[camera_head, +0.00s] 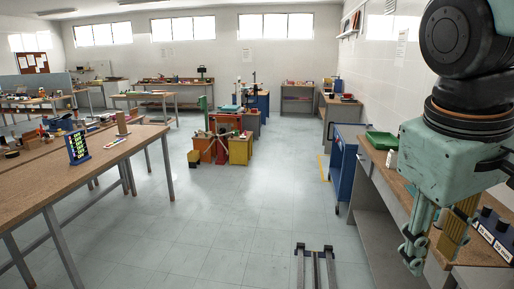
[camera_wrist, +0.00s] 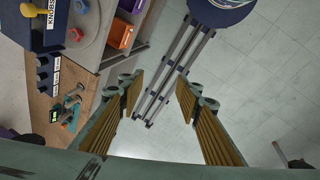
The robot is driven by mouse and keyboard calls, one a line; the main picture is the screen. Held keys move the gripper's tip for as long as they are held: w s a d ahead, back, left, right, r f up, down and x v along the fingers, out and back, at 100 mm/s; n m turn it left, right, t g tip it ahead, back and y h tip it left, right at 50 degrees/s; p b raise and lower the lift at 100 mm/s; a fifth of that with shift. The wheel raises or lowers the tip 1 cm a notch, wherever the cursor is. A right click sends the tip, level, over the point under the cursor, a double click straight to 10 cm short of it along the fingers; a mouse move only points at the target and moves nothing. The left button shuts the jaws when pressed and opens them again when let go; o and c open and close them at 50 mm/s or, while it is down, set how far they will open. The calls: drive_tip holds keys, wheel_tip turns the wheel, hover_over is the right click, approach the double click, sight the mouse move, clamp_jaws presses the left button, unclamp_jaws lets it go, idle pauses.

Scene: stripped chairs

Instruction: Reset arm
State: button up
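My arm comes in at the upper right of the head view, and my gripper (camera_head: 436,246) points down beside the right workbench (camera_head: 372,190). In the wrist view my gripper (camera_wrist: 158,95) shows its two ribbed, yellow-brown finger pads well apart. Nothing is between them; the grey floor and the metal rails show through the gap. The gripper is open and empty. In the head view part of the bench top is hidden behind my gripper and arm.
A green tray (camera_head: 381,140) and a white bottle (camera_head: 391,159) stand on the right workbench. A blue cart (camera_head: 343,165) is beyond it. Metal rails (camera_head: 315,262) lie on the floor. A brown-topped table (camera_head: 85,165) stands left; the middle floor is clear.

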drive_tip(key=s+a+f+m+t+y, duration=0.1)
drive_tip(key=s+a+m+t+y, duration=0.1)
drive_tip(key=s+a, duration=0.5)
drive_tip(key=shift+s+a+f, duration=0.25)
drive_tip(key=shift+s+f, duration=0.05)
drive_tip(key=shift+s, duration=0.45)
